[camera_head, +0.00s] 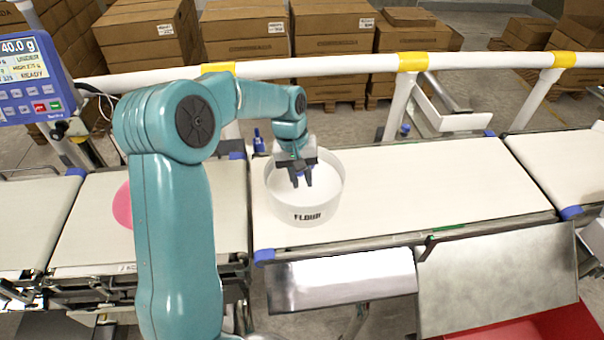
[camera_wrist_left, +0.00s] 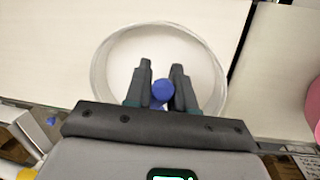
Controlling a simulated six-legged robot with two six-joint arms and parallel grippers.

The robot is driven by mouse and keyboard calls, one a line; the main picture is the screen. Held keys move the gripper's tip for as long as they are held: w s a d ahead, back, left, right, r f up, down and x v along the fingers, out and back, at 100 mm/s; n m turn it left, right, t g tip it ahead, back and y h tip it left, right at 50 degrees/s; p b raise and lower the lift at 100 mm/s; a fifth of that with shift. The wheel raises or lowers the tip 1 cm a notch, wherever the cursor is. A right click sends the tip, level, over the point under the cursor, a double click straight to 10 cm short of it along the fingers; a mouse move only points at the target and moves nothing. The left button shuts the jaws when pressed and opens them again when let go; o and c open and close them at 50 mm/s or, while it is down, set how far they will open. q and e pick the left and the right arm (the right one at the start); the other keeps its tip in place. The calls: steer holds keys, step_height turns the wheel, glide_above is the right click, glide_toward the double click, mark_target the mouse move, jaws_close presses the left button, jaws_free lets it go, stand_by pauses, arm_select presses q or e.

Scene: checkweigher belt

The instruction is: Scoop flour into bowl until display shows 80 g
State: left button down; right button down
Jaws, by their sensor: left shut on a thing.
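A white round tub marked FLOUR (camera_head: 305,214) stands on the middle belt; the wrist view shows its rim (camera_wrist_left: 98,72) around white flour. My left gripper (camera_head: 301,178) is over the tub, fingers pointing down inside its rim. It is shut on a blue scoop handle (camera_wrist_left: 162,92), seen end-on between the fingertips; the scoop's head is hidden. The pink bowl (camera_head: 122,205) sits on the belt section to the left, mostly behind my arm; its edge shows in the wrist view (camera_wrist_left: 314,108). The display (camera_head: 22,62) at upper left reads 40.0 g, cut by the picture edge. My right gripper is out of view.
A white guard rail (camera_head: 330,66) with yellow joints runs behind the belts. The belt right of the tub (camera_head: 440,185) is clear. Metal chutes (camera_head: 340,280) and a red bin (camera_head: 540,325) are at the front. Cardboard boxes (camera_head: 245,30) stand behind.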

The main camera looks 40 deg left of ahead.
arm_select(q)
step_height(320, 180, down, 7)
steer(key=b, duration=0.4)
steer(key=shift+b, duration=0.35)
steer(key=shift+w+f+b, duration=0.15)
steer(key=shift+f+b, duration=0.3)
steer(key=shift+f, duration=0.3)
steer(key=shift+r, duration=0.1)
steer(key=shift+r+p, duration=4.55)
steer(key=shift+r, duration=1.5)
